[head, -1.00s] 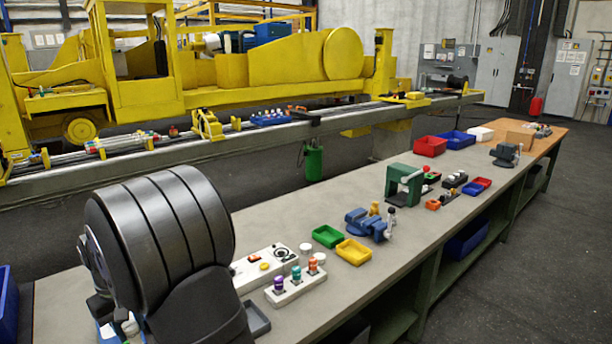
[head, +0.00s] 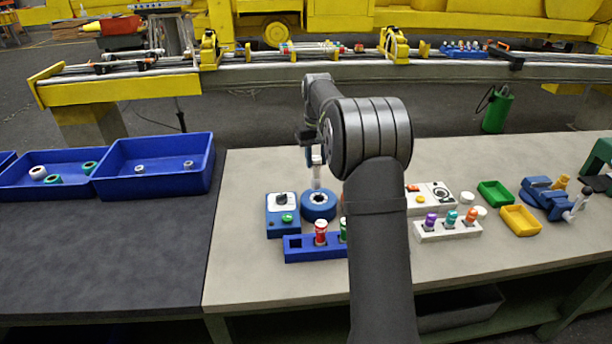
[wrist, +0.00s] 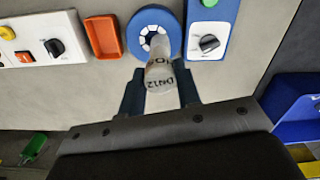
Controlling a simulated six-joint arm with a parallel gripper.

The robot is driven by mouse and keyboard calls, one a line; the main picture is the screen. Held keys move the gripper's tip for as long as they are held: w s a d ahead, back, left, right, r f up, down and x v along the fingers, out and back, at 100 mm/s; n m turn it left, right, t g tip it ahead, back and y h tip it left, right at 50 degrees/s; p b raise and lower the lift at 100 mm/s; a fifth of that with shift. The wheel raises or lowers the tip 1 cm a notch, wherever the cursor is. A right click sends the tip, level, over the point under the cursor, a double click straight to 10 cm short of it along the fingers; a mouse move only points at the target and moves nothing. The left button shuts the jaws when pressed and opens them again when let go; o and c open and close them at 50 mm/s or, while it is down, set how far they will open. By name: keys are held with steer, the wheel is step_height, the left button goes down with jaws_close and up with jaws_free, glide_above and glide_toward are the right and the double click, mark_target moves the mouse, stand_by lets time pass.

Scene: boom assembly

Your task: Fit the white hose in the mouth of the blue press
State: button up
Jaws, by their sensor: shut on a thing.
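The blue press (head: 319,207) is a round blue ring on the bench with a segmented mouth facing up; it also shows in the wrist view (wrist: 136,32). My gripper (head: 315,157) is shut on the white hose (head: 317,176), which hangs upright over the press. In the wrist view, the hose (wrist: 160,76) has dark lettering and stands between my gripper's fingers (wrist: 160,95). Its far end overlaps the near side of the mouth there. I cannot tell whether the hose's lower end touches the mouth or stays just above it.
A blue control box (head: 283,213) with a knob and green button stands left of the press. A blue rack (head: 304,252) with red and green capped pieces stands in front, partly behind my arm. Blue bins (head: 155,182) lie left. A white rack (head: 450,232) stands right.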

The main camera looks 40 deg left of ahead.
mark_target(319, 183)
steer(key=shift+w+f, duration=0.35)
steer(key=shift+f, duration=0.35)
steer(key=shift+w+f, duration=0.35)
steer(key=shift+f, duration=0.35)
steer(key=shift+w+f, duration=0.35)
steer(key=shift+f, duration=0.35)
steer(key=shift+f, duration=1)
stand_by(0.6)
steer(key=shift+f, duration=2.15)
steer(key=o, duration=1.1)
steer(key=shift+c, duration=0.2)
steer(key=shift+r, duration=3.55)
steer(key=shift+f, duration=0.1)
